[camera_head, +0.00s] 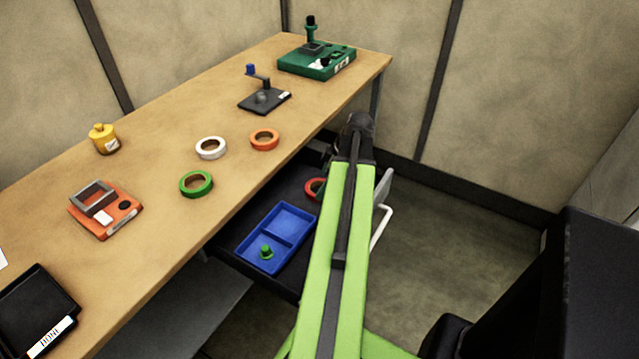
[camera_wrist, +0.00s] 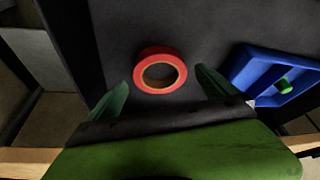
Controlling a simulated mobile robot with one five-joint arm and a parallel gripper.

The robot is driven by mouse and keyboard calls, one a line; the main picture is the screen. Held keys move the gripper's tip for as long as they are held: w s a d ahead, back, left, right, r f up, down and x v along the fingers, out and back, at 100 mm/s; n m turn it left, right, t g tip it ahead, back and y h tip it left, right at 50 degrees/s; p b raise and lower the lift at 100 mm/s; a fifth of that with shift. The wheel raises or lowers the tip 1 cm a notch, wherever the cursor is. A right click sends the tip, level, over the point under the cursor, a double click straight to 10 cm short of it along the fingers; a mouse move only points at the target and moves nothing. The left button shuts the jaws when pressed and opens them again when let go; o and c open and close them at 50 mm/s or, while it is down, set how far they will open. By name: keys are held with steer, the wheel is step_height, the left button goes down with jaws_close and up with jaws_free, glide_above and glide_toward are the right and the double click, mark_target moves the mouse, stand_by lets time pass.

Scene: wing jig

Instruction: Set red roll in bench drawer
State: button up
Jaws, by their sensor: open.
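The red roll (camera_wrist: 160,71) lies flat on the dark floor of the open bench drawer (camera_wrist: 205,30). In the head view the red roll (camera_head: 314,188) is partly hidden behind my green arm, and the drawer (camera_head: 228,241) sticks out from under the bench top. My gripper (camera_wrist: 163,97) is open and empty, with its two fingertips spread on either side of the roll's near edge. The roll appears apart from both fingers. In the head view my gripper (camera_head: 357,128) is at the far end of my arm, its fingers hard to make out.
A blue two-part tray (camera_head: 272,236) with a green knobbed piece (camera_head: 266,252) sits in the drawer. On the bench (camera_head: 160,245) are green (camera_head: 196,184), white (camera_head: 211,148) and orange (camera_head: 264,139) rolls, a yellow bottle (camera_head: 103,138) and several devices. A white drawer handle (camera_head: 381,226) shows beside my arm.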

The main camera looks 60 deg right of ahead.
steer(key=p+v, duration=0.7)
steer(key=v, duration=0.2)
steer(key=shift+r+p, duration=0.3)
steer(key=shift+r, duration=0.05)
steer(key=shift+s, duration=0.15)
